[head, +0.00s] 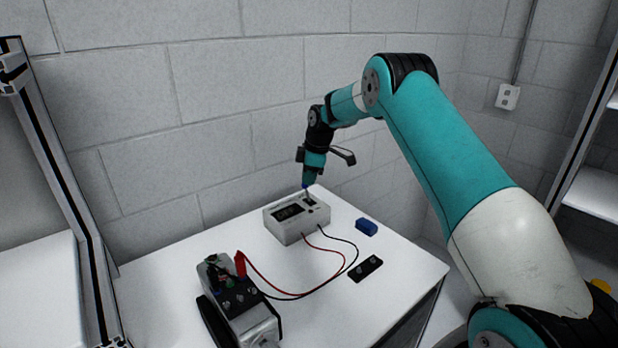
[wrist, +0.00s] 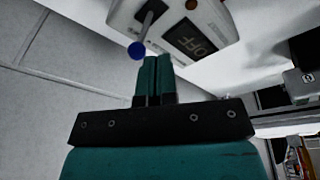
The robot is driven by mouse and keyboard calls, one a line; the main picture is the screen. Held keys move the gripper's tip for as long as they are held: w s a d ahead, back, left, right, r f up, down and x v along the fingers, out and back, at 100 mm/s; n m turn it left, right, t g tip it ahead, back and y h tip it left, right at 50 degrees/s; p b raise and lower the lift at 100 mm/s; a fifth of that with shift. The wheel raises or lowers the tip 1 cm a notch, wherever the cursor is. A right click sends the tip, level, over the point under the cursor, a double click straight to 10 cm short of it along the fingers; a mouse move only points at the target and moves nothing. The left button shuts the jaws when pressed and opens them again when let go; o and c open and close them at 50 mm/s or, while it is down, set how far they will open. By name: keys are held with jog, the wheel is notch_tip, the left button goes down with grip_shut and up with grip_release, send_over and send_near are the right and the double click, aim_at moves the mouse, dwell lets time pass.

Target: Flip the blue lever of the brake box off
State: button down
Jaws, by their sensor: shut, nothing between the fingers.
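The brake box (head: 297,217) is a pale box with a dark display, standing on the white table. In the wrist view the brake box (wrist: 208,14) shows its display reading "OFF". Its lever is a grey rod with a blue round tip (wrist: 136,50). In the head view the blue tip (head: 305,187) shows just below my gripper. My gripper (wrist: 158,58) is shut and empty, its teal fingers together close beside the blue tip. I cannot tell whether they touch. In the head view my gripper (head: 307,184) points down at the back of the box.
A servo unit (head: 238,300) stands at the table's front left. Red and black wires (head: 330,275) run from it to the box. A small blue block (head: 366,227) and a black strip with knobs (head: 366,268) lie to the right. A block wall (head: 200,120) stands behind the table.

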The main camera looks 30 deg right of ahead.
jog(key=a+b+v, duration=0.1)
jog(key=a+v, duration=0.1)
jog(key=v, duration=1)
jog(key=shift+w+b, duration=0.3)
jog(key=shift+w, duration=0.05)
jog(key=shift+a+r, duration=0.1)
jog(key=shift+r, duration=0.05)
